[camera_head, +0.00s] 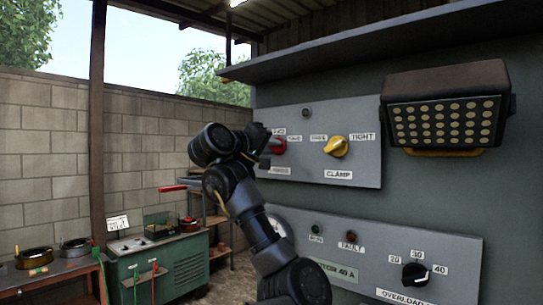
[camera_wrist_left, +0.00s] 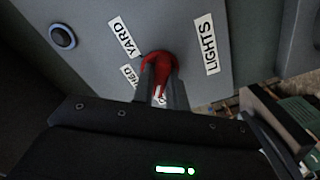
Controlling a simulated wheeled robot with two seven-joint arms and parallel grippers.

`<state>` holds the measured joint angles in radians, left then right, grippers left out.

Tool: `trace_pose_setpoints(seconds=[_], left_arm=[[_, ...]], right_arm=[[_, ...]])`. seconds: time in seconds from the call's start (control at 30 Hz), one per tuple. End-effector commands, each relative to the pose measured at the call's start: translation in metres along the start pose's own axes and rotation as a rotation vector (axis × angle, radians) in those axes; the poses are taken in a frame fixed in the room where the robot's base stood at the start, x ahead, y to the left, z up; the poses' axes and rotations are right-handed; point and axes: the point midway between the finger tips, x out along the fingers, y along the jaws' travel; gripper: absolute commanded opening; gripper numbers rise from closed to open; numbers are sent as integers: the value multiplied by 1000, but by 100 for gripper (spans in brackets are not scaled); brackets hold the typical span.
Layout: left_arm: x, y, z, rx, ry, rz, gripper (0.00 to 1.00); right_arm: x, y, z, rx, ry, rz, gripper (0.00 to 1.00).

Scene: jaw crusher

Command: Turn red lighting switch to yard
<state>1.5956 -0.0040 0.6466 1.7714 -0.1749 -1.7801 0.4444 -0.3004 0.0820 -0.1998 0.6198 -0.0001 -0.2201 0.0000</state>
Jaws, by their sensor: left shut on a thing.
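The red lighting switch (camera_head: 279,146) sits on the left of the upper grey panel (camera_head: 310,112). It also shows in the left wrist view (camera_wrist_left: 158,57), near a YARD label (camera_wrist_left: 125,37), a partly hidden label ending in "HED" (camera_wrist_left: 130,75) and a LIGHTS label (camera_wrist_left: 206,45). My left gripper (camera_head: 267,143) is at the switch. In the left wrist view its fingers (camera_wrist_left: 160,84) are shut on the red knob. A white mark shows between the fingers; which label the knob points to I cannot tell. My right gripper is not in view.
A yellow CLAMP knob (camera_head: 336,146) is right of the red switch. Below, a second panel (camera_head: 455,254) carries lamps and a black OVERLOAD knob (camera_head: 416,274). A floodlight (camera_head: 444,108) juts out at right. A green bench (camera_head: 158,268) stands at lower left.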

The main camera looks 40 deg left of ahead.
Motion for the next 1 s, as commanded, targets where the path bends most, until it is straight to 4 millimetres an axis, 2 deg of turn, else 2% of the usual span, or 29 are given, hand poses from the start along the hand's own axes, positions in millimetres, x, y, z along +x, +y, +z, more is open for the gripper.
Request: trace_pose_setpoints(seconds=[0.03,0.4,0.7,1.0], left_arm=[[-1,-7,4,36,3,0,0],[-1,-7,4,376,3,0,0],[-1,-6,3,661,2,0,0],[-1,-4,2,946,2,0,0]], right_arm=[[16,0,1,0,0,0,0],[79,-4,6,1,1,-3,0],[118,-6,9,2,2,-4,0],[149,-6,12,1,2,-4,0]])
